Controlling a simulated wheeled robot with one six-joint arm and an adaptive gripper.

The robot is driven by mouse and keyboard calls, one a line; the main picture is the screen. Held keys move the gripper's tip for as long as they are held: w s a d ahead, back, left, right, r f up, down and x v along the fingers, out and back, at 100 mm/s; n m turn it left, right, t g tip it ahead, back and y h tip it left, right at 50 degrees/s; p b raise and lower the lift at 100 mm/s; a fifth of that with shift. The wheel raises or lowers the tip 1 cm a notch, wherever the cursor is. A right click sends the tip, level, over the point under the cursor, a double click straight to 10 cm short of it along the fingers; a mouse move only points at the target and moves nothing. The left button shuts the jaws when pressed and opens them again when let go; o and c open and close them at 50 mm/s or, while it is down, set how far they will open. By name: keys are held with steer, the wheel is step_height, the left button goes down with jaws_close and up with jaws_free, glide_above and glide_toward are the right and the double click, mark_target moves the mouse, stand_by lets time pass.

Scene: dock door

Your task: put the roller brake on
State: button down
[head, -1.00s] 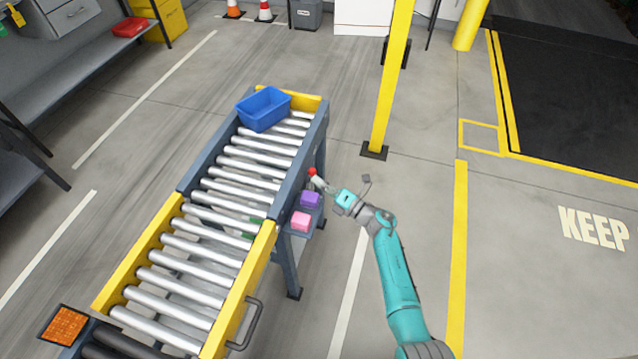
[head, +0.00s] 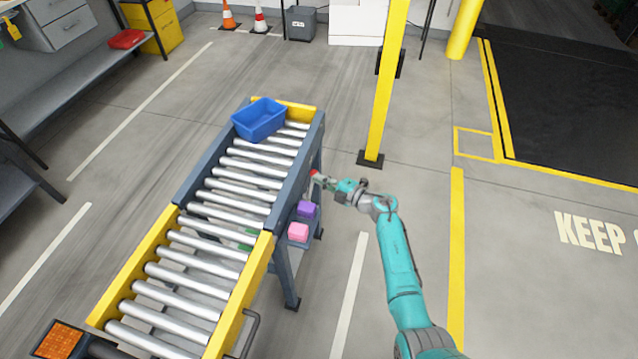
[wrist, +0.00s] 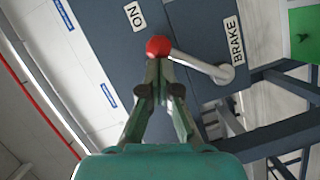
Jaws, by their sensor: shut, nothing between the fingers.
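The roller brake is a grey lever (wrist: 205,66) with a red ball knob (wrist: 158,46), mounted on the conveyor's dark blue side plate. In the wrist view the lever runs from a pivot near the BRAKE label (wrist: 231,40) to the knob, which is below the ON label (wrist: 135,16). My gripper (wrist: 158,62) is shut and empty, with its fingertips right at the knob. I cannot tell for certain whether they touch it. In the head view my gripper (head: 322,179) is at the conveyor's right side, with the red knob (head: 314,173) at its tip.
The roller conveyor (head: 265,225) carries a blue bin (head: 259,119) at its far end. A purple block (head: 307,209) and a pink block (head: 298,232) are on a shelf at its right side. A yellow post (head: 385,95) stands behind. The floor to the right is clear.

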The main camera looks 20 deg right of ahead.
steer(key=shift+w+d+f+m+g, duration=0.3)
steer(key=shift+w+d+f+m, duration=0.3)
steer(key=shift+w+m, duration=0.2)
stand_by(0.4)
